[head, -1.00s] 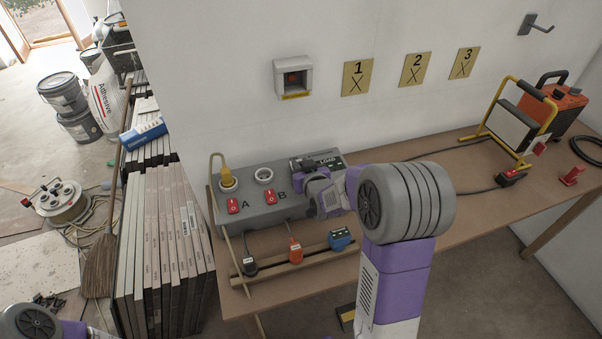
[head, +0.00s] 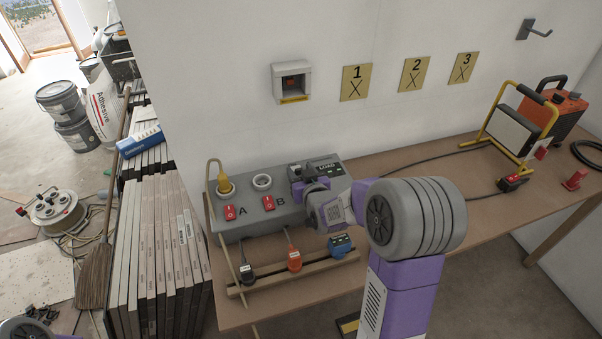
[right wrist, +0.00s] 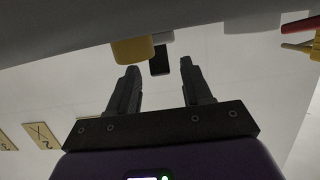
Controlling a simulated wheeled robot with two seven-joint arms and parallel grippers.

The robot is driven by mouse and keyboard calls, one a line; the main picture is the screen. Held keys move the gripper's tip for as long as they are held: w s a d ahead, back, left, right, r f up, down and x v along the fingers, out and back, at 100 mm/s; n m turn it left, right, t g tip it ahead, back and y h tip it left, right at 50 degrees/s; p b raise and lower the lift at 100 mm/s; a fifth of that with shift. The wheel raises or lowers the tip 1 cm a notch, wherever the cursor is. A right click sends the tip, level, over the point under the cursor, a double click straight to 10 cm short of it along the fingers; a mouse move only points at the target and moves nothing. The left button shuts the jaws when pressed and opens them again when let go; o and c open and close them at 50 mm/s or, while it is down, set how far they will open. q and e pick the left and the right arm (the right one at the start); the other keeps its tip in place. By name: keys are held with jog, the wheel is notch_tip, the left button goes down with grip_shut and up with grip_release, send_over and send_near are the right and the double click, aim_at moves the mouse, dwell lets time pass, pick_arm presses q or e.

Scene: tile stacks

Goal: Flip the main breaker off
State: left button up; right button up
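The grey power box (head: 240,228) lies on the bench against the wall. It has red rocker switches marked A (head: 229,212) and B (head: 268,203), and a dark panel marked LOAD (head: 327,166). No part is legibly marked as the main breaker. My right gripper (head: 302,188) is over the right part of the box, just in front of the LOAD panel, and hides part of the top there. In the right wrist view its fingers (right wrist: 155,85) are apart with nothing between them. A small black block (right wrist: 159,61) and a yellow part (right wrist: 132,50) show just beyond the fingertips. My left gripper is out of view.
A yellow plug (head: 224,181) stands in the box's left socket. Black, orange (head: 294,259) and blue (head: 340,244) plugs lie on a rail in front. A wall box (head: 292,82) hangs above. A yellow-framed lamp (head: 515,125) stands to the right; the bench between is mostly clear.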

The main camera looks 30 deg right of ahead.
jog(key=p+v, duration=0.2)
jog(key=v, duration=0.4)
jog(key=shift+s+r, duration=0.2)
jog(key=shift+s, duration=0.1)
jog(key=shift+s+a, duration=0.15)
jog(key=shift+s, duration=0.3)
